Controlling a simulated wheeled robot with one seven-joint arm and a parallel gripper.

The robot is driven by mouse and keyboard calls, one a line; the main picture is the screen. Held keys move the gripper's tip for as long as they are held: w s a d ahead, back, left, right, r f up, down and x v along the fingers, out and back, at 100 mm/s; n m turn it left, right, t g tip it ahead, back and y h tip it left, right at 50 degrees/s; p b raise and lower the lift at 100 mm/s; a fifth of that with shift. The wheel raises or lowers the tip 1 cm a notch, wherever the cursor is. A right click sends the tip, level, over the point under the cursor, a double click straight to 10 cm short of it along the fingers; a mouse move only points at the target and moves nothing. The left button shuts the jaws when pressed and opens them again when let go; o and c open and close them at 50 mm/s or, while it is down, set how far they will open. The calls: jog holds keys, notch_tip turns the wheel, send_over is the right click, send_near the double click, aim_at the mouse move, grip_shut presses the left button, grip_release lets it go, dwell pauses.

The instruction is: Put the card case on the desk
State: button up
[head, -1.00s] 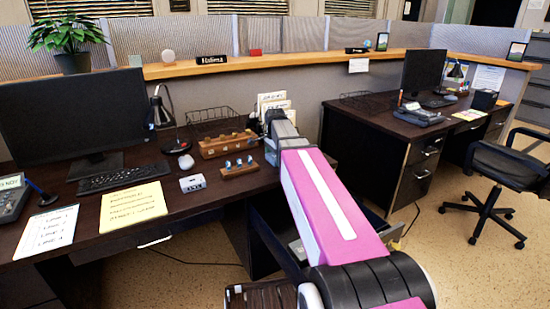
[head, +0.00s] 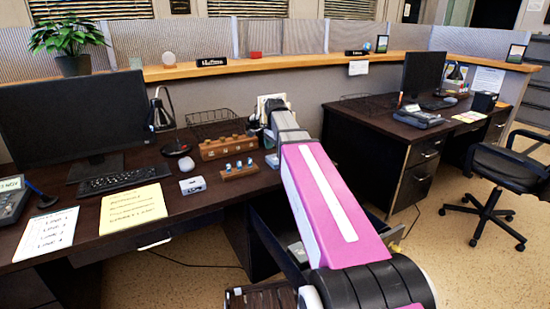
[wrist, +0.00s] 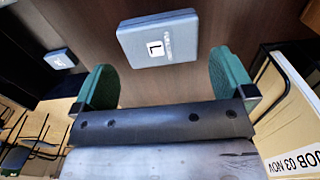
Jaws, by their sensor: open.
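A flat grey-blue case (wrist: 158,38) with a white label marked 1, which I take for the card case, lies on the brown desk top in the wrist view. It appears as a small pale shape (head: 272,160) near the desk's right end in the head view. My gripper (wrist: 165,62) is open, its green-padded fingers wide apart on either side of the case's near end, with gaps to both. In the head view my gripper (head: 262,122) is over the right end of the desk (head: 185,218), partly hidden by the arm.
A similar small box (head: 193,185) lies left of the case. Wooden holders (head: 238,170) with small items stand between them, and a wire basket (head: 214,123) behind. Papers stand beside my gripper. An open drawer (head: 281,230) is below my arm. A second desk (head: 352,112) stands right.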

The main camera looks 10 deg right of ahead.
aim_at(275, 159)
notch_tip(275, 159, up, 7)
jog(key=shift+r, duration=0.15)
dwell(0.5)
